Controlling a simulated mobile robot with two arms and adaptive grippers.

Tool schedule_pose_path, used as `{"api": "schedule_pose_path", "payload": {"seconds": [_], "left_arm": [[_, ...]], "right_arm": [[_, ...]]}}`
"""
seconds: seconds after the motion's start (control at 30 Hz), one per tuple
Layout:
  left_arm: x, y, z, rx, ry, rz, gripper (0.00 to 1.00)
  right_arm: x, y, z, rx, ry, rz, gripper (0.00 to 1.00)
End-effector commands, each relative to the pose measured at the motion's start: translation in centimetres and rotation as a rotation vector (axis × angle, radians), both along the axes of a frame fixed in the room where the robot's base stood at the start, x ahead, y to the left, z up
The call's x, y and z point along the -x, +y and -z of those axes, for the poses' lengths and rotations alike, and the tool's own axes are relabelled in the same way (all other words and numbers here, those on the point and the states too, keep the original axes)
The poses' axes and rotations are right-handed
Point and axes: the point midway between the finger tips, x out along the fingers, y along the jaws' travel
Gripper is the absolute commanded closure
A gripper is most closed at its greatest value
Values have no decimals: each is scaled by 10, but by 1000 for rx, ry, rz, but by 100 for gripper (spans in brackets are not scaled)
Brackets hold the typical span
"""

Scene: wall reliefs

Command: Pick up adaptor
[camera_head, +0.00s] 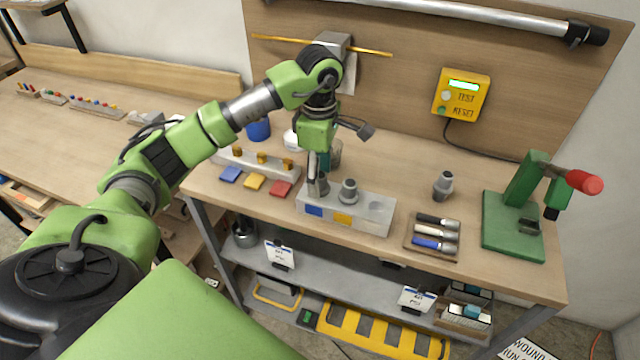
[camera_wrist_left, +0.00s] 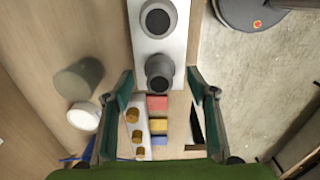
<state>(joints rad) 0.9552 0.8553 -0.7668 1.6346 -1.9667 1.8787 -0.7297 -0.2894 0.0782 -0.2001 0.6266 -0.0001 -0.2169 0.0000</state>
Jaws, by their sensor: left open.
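Several grey stepped adaptors show. One adaptor (camera_head: 318,187) stands at the left end of a grey block (camera_head: 376,222) with blue and yellow front labels. A second adaptor (camera_head: 349,192) stands in the block's middle. A third (camera_head: 443,186) stands alone on the table to the right. My left gripper (camera_head: 319,163) points down over the left-end adaptor, partly hiding it. In the left wrist view, the open fingers (camera_wrist_left: 160,82) stand apart on both sides of that adaptor (camera_wrist_left: 158,72), and the other adaptor (camera_wrist_left: 157,18) is beyond it. Contact cannot be told. My right gripper is out of view.
Blue, yellow and red pads (camera_head: 254,181) and a rack with brown pegs (camera_head: 262,163) lie left of the block. A cup (camera_head: 334,153) stands close behind my gripper.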

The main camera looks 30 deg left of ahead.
Motion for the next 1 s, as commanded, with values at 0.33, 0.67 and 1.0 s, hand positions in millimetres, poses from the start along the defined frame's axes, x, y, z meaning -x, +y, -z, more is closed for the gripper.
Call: {"api": "schedule_pose_path", "payload": {"seconds": [0.33, 0.67, 1.0], "left_arm": [[0, 0, 23, -1, -2, 0, 48], [0, 0, 23, 0, -1, 0, 89], [-1, 0, 21, -1, -2, 0, 89]], "right_arm": [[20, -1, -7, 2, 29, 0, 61], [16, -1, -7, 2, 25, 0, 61], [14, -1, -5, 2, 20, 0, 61]]}}
